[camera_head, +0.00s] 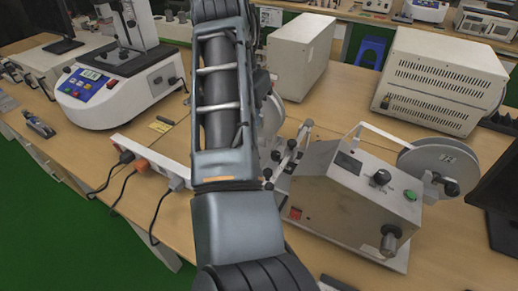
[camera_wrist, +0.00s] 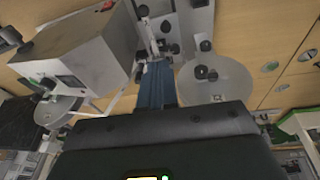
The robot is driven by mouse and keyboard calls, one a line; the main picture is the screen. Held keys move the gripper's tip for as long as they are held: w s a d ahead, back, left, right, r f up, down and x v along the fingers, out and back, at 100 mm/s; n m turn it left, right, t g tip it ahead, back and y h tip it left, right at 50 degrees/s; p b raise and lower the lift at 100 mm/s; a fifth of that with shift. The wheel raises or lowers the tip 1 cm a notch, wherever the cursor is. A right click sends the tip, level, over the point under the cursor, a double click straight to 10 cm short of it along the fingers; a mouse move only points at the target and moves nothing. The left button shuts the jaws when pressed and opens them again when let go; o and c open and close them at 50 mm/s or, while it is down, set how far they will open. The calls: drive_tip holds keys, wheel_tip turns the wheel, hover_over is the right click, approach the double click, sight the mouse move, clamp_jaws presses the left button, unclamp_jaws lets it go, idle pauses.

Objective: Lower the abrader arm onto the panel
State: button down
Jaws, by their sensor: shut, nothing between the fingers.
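The abrader is a beige box-shaped machine (camera_head: 350,190) with a dial, a green button and a red switch, standing on the wooden bench. It also shows in the wrist view (camera_wrist: 88,60). A grey disc (camera_head: 438,168) is on its right and another disc (camera_wrist: 217,82) shows beside my fingers. A metal linkage with black knobs (camera_head: 288,158), possibly the abrader arm, stands at its left end and shows above my fingertips in the wrist view (camera_wrist: 152,35). My gripper (camera_wrist: 156,66) is shut and empty, with its blue fingers near the linkage; contact is unclear. I cannot make out the panel.
A white instrument with a keypad (camera_head: 115,85) stands at the left. A vented beige box (camera_head: 440,85) and another box (camera_head: 300,50) stand behind. A power strip with plugs and cables (camera_head: 150,160) lies left of my arm. A dark monitor (camera_head: 495,200) is at the right edge.

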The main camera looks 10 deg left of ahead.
drive_tip(key=h, duration=0.1)
drive_tip(key=b, duration=0.6)
hover_over(270, 182)
drive_tip(key=a, duration=0.1)
wheel_tip(270, 182, down, 12)
drive_tip(key=shift+s, duration=0.15)
drive_tip(key=shift+a+f, duration=0.1)
drive_tip(key=f+t+b, duration=0.1)
drive_tip(key=f, duration=0.1)
drive_tip(key=s+f+t+b, duration=0.1)
drive_tip(key=f, duration=0.2)
drive_tip(key=shift+s+a+h, duration=0.15)
drive_tip(key=shift+h, duration=0.25)
drive_tip(key=shift+s+a+f, duration=0.1)
drive_tip(key=shift+f, duration=0.25)
